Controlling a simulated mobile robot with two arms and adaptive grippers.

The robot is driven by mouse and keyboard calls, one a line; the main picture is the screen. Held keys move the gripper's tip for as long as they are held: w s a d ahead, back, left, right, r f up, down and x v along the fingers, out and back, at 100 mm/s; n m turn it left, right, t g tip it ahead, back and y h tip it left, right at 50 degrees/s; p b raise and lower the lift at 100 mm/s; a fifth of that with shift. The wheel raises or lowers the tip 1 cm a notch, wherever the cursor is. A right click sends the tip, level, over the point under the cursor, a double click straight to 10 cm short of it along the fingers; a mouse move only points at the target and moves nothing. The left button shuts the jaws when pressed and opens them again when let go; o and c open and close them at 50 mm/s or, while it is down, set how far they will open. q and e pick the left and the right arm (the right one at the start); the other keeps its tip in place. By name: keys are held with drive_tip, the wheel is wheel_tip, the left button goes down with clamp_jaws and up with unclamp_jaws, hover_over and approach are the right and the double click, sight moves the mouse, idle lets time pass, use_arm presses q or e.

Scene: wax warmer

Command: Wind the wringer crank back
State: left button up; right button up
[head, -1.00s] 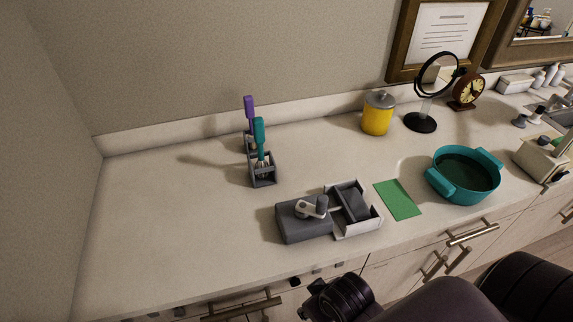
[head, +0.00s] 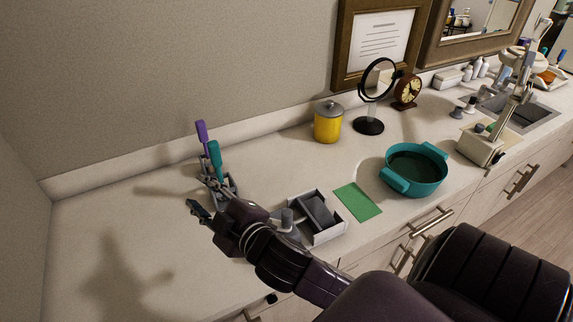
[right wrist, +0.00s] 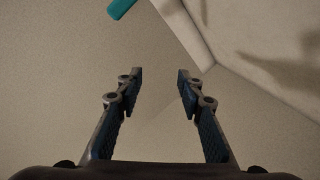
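The wringer (head: 331,233) stands near the counter's front edge in the head view, its white-walled tray with a dark block inside facing right. Its grey body and crank are mostly hidden behind my right arm; a grey upright piece, apparently the crank knob (head: 287,217), shows just beside the arm. My right gripper (head: 203,197) is above the counter to the left of the wringer, in front of the utensil holder. In the right wrist view its fingers (right wrist: 160,72) are apart with nothing between them. My left gripper is not in view.
A dark holder (head: 231,196) with a purple-handled tool (head: 202,132) and a teal-handled tool (head: 215,158) stands behind my right gripper. A green cloth (head: 358,202) and a teal pot (head: 416,172) lie to the right. The counter's left part is clear.

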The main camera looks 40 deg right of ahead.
drive_tip(key=w+a+r+n+t+y, duration=0.2)
drive_tip(key=a+r+n+t+y, duration=0.35)
drive_tip(key=r, duration=0.65)
drive_tip(key=s+a+r+n+g+y, duration=0.35)
drive_tip(key=a+n+g+y, duration=0.3)
drive_tip(key=n, duration=0.45)
drive_tip(key=s+a+r+n+g+y, duration=0.3)
drive_tip(key=s+a+n+g+y, duration=0.3)
drive_tip(key=n, duration=0.6)
drive_tip(key=n+g+h, duration=0.9)
drive_tip(key=n+h, duration=0.4)
drive_tip(key=h, duration=0.6)
hover_over(287, 212)
wheel_tip(287, 212, down, 19)
drive_tip(key=shift+r, duration=0.2)
drive_tip(key=shift+d, duration=0.1)
drive_tip(key=shift+n, duration=0.25)
drive_tip(key=shift+f+b, duration=2.6)
drive_tip(key=shift+f, duration=1.85)
drive_tip(key=shift+r, duration=0.2)
drive_tip(key=shift+f, duration=0.2)
